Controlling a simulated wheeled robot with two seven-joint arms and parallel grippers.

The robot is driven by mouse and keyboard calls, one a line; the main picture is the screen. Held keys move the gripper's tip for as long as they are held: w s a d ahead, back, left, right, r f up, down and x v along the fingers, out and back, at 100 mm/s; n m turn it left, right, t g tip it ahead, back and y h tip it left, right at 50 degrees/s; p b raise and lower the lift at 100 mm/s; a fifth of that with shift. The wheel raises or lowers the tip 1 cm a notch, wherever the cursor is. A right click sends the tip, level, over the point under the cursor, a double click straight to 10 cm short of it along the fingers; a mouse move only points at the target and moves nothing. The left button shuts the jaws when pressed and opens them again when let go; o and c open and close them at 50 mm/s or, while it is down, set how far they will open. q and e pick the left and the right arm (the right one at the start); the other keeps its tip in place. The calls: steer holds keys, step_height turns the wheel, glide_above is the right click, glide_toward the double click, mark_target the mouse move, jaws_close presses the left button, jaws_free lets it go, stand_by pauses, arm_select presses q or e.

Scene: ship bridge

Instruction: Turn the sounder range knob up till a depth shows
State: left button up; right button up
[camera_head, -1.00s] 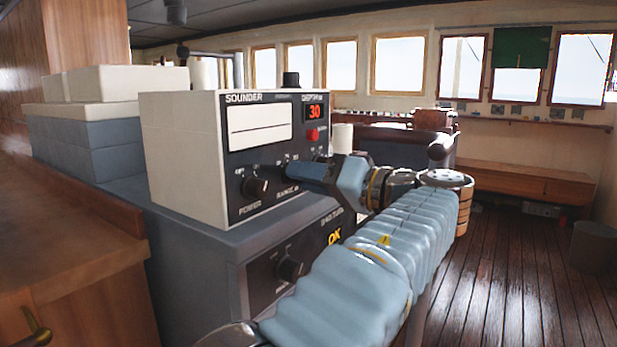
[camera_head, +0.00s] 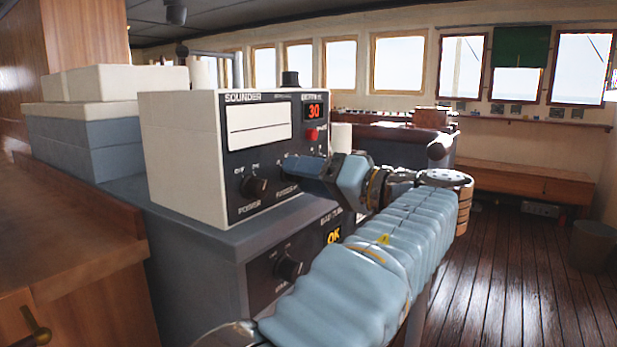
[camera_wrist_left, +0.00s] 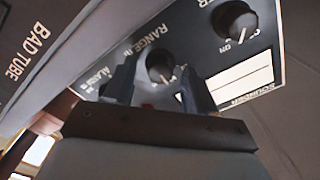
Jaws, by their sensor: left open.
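My left gripper (camera_head: 292,167) reaches the panel's lower right and hides the range knob in the head view. In the left wrist view the range knob (camera_wrist_left: 160,66), dark with a pale pointer line, sits between the two open fingertips (camera_wrist_left: 158,82). A gap shows on either side of it. The power knob also shows there (camera_wrist_left: 235,20).
A red button (camera_head: 312,134) sits above my gripper. A wooden counter (camera_head: 60,230) stands at the left. Open plank floor (camera_head: 510,280) lies at the right.

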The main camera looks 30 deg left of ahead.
arm_select(q)
steer(key=s+d, duration=0.1)
steer(key=d, duration=1.2)
steer(key=shift+d, duration=0.4)
